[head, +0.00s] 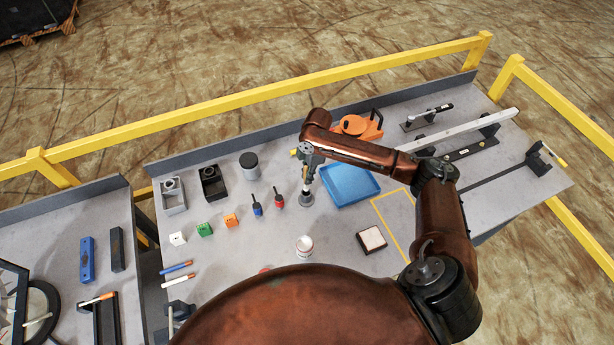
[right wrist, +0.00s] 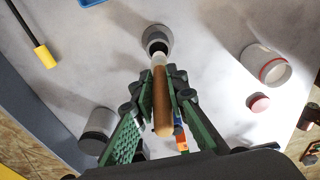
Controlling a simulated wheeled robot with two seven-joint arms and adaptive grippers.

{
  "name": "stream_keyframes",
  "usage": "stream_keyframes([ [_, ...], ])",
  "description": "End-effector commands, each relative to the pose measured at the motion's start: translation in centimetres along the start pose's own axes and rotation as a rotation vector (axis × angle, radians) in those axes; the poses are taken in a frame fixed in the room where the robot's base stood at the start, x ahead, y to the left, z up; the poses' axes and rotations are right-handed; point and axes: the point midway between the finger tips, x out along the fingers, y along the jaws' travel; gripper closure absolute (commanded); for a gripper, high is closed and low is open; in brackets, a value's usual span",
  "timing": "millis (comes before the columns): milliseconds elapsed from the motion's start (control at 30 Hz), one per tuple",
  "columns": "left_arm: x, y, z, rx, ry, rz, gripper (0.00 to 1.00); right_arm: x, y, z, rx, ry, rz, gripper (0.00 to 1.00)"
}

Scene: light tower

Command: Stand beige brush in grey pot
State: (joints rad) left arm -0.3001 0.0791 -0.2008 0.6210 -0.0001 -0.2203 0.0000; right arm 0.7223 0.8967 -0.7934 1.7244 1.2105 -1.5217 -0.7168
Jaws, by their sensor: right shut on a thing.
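My right gripper (head: 309,166) is above the grey pot (head: 306,201) on the table. In the right wrist view, the gripper (right wrist: 163,90) is shut on the beige brush (right wrist: 162,105), a tan wooden handle with a pale far end. The brush points down toward the grey pot (right wrist: 148,33), and its pale end overlaps the pot's dark opening in the picture. I cannot tell whether the tip is inside the opening or just above it. The pot stands upright. My left gripper is in neither view.
A blue tray (head: 349,184) lies right of the pot, and red (head: 278,198) and blue (head: 256,207) handled tools lie to its left. A white can (head: 304,246) stands nearer me. A dark grey cylinder (head: 249,164) stands further left. The table between pot and can is clear.

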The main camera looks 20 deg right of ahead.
Motion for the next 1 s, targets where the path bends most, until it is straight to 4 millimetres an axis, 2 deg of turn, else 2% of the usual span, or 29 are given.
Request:
stream_keyframes([
  [100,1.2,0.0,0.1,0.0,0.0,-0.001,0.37,1.1,0.0,0.1,0.0,0.0,0.0,1.0],
  [700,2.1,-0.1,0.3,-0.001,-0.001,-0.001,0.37,5.3,0.0,0.6,0.0,0.0,-0.001,1.0],
  [1000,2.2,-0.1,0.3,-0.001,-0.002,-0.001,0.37,5.9,0.0,0.7,0.001,0.0,0.0,1.0],
])
